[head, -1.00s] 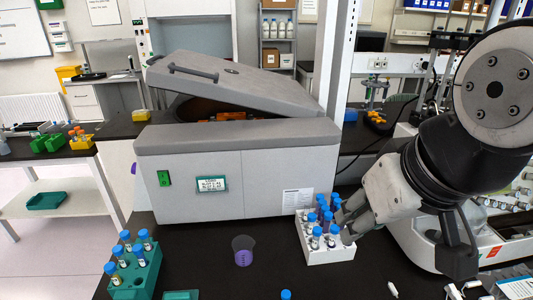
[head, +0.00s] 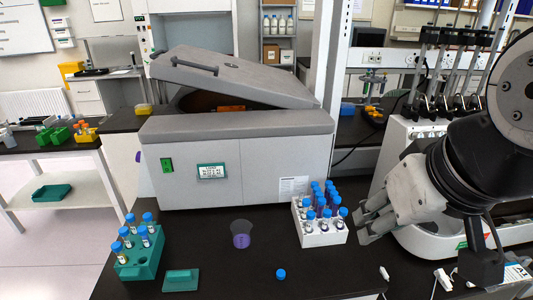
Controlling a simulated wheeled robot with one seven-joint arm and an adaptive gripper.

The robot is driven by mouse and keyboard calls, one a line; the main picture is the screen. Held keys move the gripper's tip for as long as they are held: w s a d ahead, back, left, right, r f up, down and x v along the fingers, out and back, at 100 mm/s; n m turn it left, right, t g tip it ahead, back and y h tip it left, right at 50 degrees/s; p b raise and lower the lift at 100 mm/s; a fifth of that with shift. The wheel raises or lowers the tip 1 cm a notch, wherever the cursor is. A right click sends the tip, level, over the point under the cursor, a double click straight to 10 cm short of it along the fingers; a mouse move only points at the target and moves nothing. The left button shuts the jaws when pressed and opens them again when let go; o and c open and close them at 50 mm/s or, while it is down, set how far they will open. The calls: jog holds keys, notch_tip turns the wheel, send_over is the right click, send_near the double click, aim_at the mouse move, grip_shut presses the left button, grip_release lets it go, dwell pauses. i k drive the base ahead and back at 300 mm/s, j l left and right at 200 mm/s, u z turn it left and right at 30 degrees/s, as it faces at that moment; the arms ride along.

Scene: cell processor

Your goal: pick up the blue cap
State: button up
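The blue cap (head: 281,274) lies alone on the black bench near the front middle in the head view. My gripper (head: 366,222) is at the right, beside the white rack and above the bench, well up and to the right of the cap. Its fingers point left, with a gap between them and nothing seen in it. Nothing hides the cap.
A white rack (head: 321,239) of blue-capped tubes stands just left of my gripper. A purple-tinted beaker (head: 241,240), a green tube rack (head: 139,270) and a flat green block (head: 181,281) are further left. A large grey centrifuge (head: 262,175) stands behind. The bench around the cap is clear.

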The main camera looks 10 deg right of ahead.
aim_at(281, 274)
jog(key=u, duration=0.2)
jog(key=k+j+z, duration=0.1)
jog(key=j, duration=0.3)
jog(key=j+z, duration=0.35)
jog(key=j, duration=0.2)
jog(key=k+j+z, duration=0.15)
jog(key=j+z, duration=0.2)
jog(key=j, duration=0.15)
